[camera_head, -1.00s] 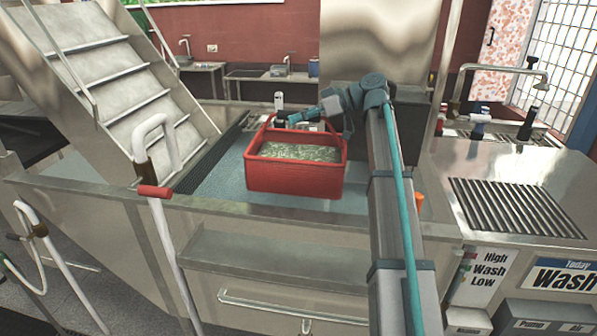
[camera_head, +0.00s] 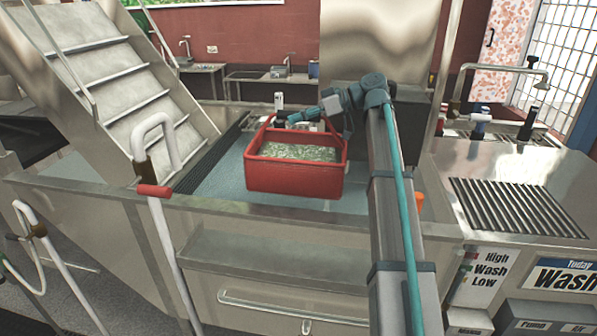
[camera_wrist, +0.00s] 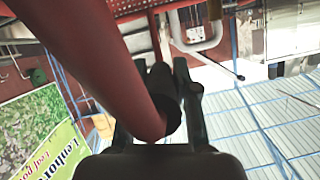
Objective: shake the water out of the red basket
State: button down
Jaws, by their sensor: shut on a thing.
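The red basket (camera_head: 293,179) hangs over the blue-grey bottom of the steel basin in the middle of the head view. Pale green, leafy-looking contents (camera_head: 295,152) fill much of it. My gripper (camera_head: 287,119) is shut on the basket's handle, above its back side. In the wrist view the thick red handle (camera_wrist: 100,65) runs between the fingers of my gripper (camera_wrist: 160,122). A perforated red part of the basket (camera_wrist: 140,8) shows at the top edge there. I cannot tell whether the basket's underside touches the surface below. No falling water can be made out.
The basin's steel front rim (camera_head: 225,208) runs in front of the basket. Metal stairs (camera_head: 120,75) rise at the left, and a white pipe with a red grip (camera_head: 155,191) stands in front. A ribbed drain counter (camera_head: 515,205) lies at the right. A tall steel panel (camera_head: 375,45) stands behind.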

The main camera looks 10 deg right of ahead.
notch_tip(320, 180, up, 4)
jog(key=shift+r+p, duration=0.1)
jog(key=shift+p, duration=0.45)
jog(key=shift+f+b, duration=1.05)
jog(key=shift+f, duration=1.2)
